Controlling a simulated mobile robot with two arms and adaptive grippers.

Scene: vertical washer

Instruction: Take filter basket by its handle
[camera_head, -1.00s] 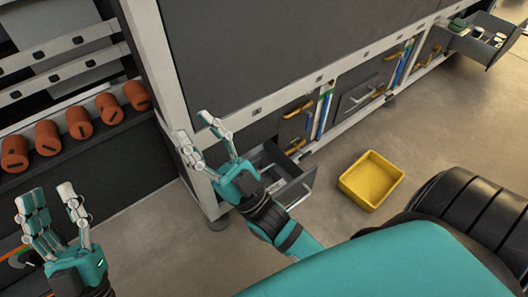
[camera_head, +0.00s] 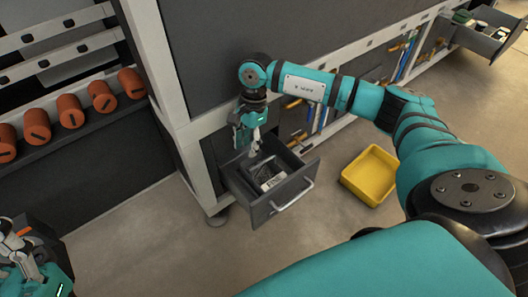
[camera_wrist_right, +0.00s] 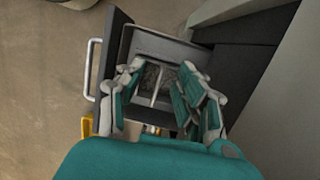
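The filter basket (camera_head: 268,177), a dark mesh box with a pale rim, sits inside the open grey drawer (camera_head: 264,211) low in the cabinet. My right gripper (camera_head: 256,143) points down just above the drawer's back part, behind the basket in the head view. In the right wrist view, my right gripper (camera_wrist_right: 158,95) has its fingers spread, with the basket (camera_wrist_right: 147,77) beyond and between them. A thin pale bar, seemingly the basket's handle (camera_wrist_right: 157,88), shows between the fingers; contact cannot be told. My left gripper (camera_head: 22,255) is at the lower left, away from the drawer, its finger opening unclear.
A yellow bin (camera_head: 370,175) stands on the floor right of the drawer. Another open drawer (camera_head: 485,38) with items is at the far upper right. Orange cylinders (camera_head: 70,110) line a shelf at left. Floor before the drawer is clear.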

